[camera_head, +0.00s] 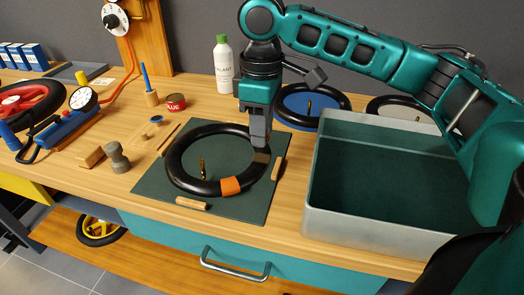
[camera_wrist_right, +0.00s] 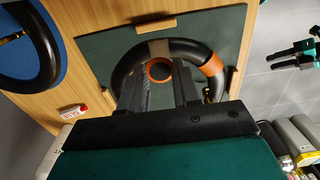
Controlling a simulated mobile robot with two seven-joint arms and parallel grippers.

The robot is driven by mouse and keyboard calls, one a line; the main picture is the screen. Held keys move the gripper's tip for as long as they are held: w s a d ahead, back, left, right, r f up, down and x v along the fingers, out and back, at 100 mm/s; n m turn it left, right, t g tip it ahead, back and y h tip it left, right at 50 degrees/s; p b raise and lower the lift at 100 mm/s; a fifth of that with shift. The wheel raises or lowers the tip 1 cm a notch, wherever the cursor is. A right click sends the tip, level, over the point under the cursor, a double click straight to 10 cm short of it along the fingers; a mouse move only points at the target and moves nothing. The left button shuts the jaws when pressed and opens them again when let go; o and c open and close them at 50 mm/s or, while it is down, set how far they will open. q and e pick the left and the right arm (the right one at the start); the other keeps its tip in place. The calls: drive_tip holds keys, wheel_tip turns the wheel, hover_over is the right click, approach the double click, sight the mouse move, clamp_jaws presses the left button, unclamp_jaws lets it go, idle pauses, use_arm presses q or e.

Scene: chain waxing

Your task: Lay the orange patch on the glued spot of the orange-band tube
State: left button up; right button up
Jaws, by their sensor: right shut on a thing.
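The black tube with an orange band (camera_head: 231,186) lies on the green mat (camera_head: 155,190); the band also shows in the wrist view (camera_wrist_right: 212,65). A dull grey-brown spot, the glued spot (camera_wrist_right: 159,48), shows on the tube and partly in the head view (camera_head: 262,156). My right gripper (camera_head: 260,143) points down over the tube's right side. In the wrist view its fingers (camera_wrist_right: 163,88) are shut on the orange patch (camera_wrist_right: 158,71), seen as an orange rim around a dark centre, close to the spot. I cannot tell whether it touches the tube. What looks like my left gripper (camera_wrist_right: 293,54) hangs over the floor.
Wooden blocks (camera_head: 192,203) edge the mat, and a brass valve (camera_head: 203,170) stands inside the tube. A large grey bin (camera_head: 375,234) stands to the right.

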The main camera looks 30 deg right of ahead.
sight(262, 159)
wheel_tip(262, 159, down, 5)
drive_tip(key=shift+r+b, duration=0.1)
drive_tip(key=shift+b, duration=0.35)
use_arm(q)
drive_tip(key=shift+s+f, duration=0.25)
drive_tip(key=shift+f, duration=0.35)
use_arm(e)
drive_tip(key=shift+s, duration=0.1)
use_arm(q)
drive_tip(key=shift+r, duration=0.25)
use_arm(e)
drive_tip(key=shift+f, duration=0.25)
drive_tip(key=shift+s+a+f+p, duration=0.1)
drive_tip(key=shift+s+f+p, duration=0.1)
drive_tip(key=shift+f+p, duration=0.25)
drive_tip(key=o, duration=0.9)
drive_tip(key=shift+o, duration=0.5)
drive_tip(key=shift+w+r+b, duration=0.15)
drive_tip(key=shift+r+b, duration=0.05)
drive_tip(key=shift+b, duration=0.45)
drive_tip(key=r+p, duration=0.2)
drive_tip(key=r, duration=1)
drive_tip(key=shift+w+p, duration=0.2)
drive_tip(key=shift+p, duration=0.2)
drive_tip(key=shift+r, duration=0.45)
use_arm(q)
wheel_tip(262, 159, up, 2)
drive_tip(key=shift+w+r, duration=0.1)
drive_tip(key=shift+w, duration=0.05)
